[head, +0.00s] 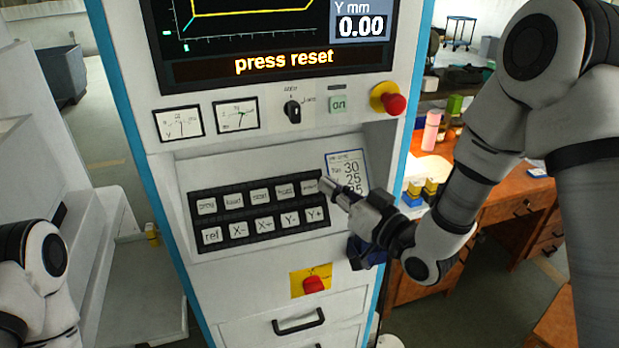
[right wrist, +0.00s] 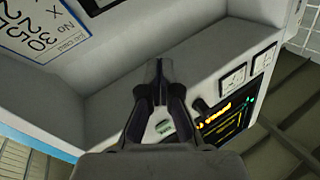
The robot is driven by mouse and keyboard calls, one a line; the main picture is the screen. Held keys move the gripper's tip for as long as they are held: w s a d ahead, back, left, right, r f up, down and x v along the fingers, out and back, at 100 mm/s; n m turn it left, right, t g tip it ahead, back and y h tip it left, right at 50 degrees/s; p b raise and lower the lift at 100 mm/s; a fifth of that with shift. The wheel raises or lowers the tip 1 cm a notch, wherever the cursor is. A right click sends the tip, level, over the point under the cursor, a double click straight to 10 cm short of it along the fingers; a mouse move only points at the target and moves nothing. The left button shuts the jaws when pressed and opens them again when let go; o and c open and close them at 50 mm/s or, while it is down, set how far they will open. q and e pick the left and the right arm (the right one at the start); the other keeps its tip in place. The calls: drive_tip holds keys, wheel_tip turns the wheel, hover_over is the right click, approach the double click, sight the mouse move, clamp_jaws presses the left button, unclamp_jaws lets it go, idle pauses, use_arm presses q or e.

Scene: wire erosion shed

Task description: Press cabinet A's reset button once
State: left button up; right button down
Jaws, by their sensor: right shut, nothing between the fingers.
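A white control cabinet (head: 270,283) with blue edges stands in front of me; its screen (head: 248,37) reads "press reset" and no letter A shows on it. Its black keypad (head: 250,214) has two rows of pale buttons. The rightmost top-row button (head: 310,187) has a label too small to read surely. My right gripper (head: 328,188) is shut and empty, its tips just right of that button; I cannot tell whether they touch. In the right wrist view the shut fingers (right wrist: 158,70) point at the cabinet's pale panel. My left gripper is out of view.
A red knob (head: 394,103) on a yellow base sits at the panel's upper right, another red one (head: 313,284) below the keypad. A rotary switch (head: 292,111) and a green "on" button (head: 338,104) are above. A number card (head: 346,172) stands behind my gripper. A wooden desk (head: 515,200) is right.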

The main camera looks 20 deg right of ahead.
sight(309, 187)
drive_tip(key=shift+w+a+f+b, duration=0.1)
drive_tip(key=shift+w+f+b, duration=0.4)
drive_tip(key=shift+w+f, duration=0.6)
drive_tip(key=shift+w+a+f+b, duration=0.1)
drive_tip(key=shift+w+f+b, duration=0.5)
drive_tip(key=shift+w, duration=0.75)
drive_tip(key=shift+w+a+f+b, duration=0.1)
drive_tip(key=shift+w+f+b, duration=0.3)
drive_tip(key=shift+w+f, duration=0.7)
drive_tip(key=shift+w+r, duration=0.1)
drive_tip(key=shift+w, duration=0.05)
drive_tip(key=shift+w+f+b, duration=0.2)
drive_tip(key=shift+w+b, duration=0.1)
drive_tip(key=shift+w+f+b, duration=0.25)
drive_tip(key=shift+w+b, duration=0.05)
drive_tip(key=shift+r, duration=0.1)
drive_tip(key=shift+s+r, duration=0.4)
drive_tip(key=shift+s, duration=0.3)
